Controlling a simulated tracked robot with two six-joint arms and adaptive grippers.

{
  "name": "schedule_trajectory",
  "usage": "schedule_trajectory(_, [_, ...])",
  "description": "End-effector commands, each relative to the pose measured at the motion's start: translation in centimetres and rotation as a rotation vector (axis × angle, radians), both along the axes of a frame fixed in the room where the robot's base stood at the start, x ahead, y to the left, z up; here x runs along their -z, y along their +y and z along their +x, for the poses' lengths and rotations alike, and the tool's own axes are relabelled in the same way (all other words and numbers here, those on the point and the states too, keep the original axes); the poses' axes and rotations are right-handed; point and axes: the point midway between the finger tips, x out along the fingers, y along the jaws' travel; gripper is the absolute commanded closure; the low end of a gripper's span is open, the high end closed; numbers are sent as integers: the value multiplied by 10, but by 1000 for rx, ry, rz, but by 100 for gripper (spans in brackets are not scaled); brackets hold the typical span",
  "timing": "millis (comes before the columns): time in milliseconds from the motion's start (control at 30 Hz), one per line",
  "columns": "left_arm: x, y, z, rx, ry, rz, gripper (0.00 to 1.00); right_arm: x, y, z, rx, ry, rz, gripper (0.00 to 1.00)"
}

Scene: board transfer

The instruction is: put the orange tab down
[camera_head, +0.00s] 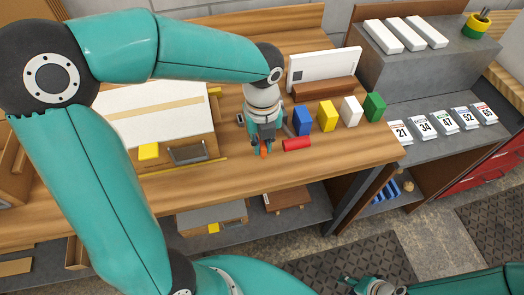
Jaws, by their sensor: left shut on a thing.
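The orange tab (264,152) is small and shows at the fingertips of my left gripper (263,147). My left gripper points down over the front part of the wooden table (330,143) and is shut on the tab. The gripper hides part of the tab, and I cannot tell whether the tab touches the table. My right gripper (354,286) is at the bottom edge, low and far from the tab, partly cut off. I cannot tell whether it is open or shut.
Right of my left gripper lie a red cylinder (297,144) and blue (302,121), yellow (327,115), white (351,110) and green (374,106) blocks. A white board (325,68) stands behind. Left is a wooden unit with a yellow block (148,151). Numbered cards (424,127) lie right.

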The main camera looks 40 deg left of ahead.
Motion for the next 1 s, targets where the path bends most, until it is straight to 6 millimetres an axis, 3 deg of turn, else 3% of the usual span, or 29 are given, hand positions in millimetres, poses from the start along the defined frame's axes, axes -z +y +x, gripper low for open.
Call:
schedule_trajectory(233, [34, 1, -1, -1, 5, 0, 100, 2, 0, 0, 0, 0, 0, 60])
schedule_trajectory(667, [42, 1, -1, -1, 2, 1, 100, 5, 0, 0, 0, 0, 0, 60])
schedule_trajectory(700, [41, 1, -1, -1, 1, 0, 78, 4, 0, 0, 0, 0, 0, 60])
schedule_trajectory(800, [41, 1, -1, -1, 2, 1, 61, 4, 0, 0, 0, 0, 0, 60])
schedule_trajectory(1000, [40, 1, -1, -1, 2, 1, 60, 3, 0, 0, 0, 0, 0, 60])
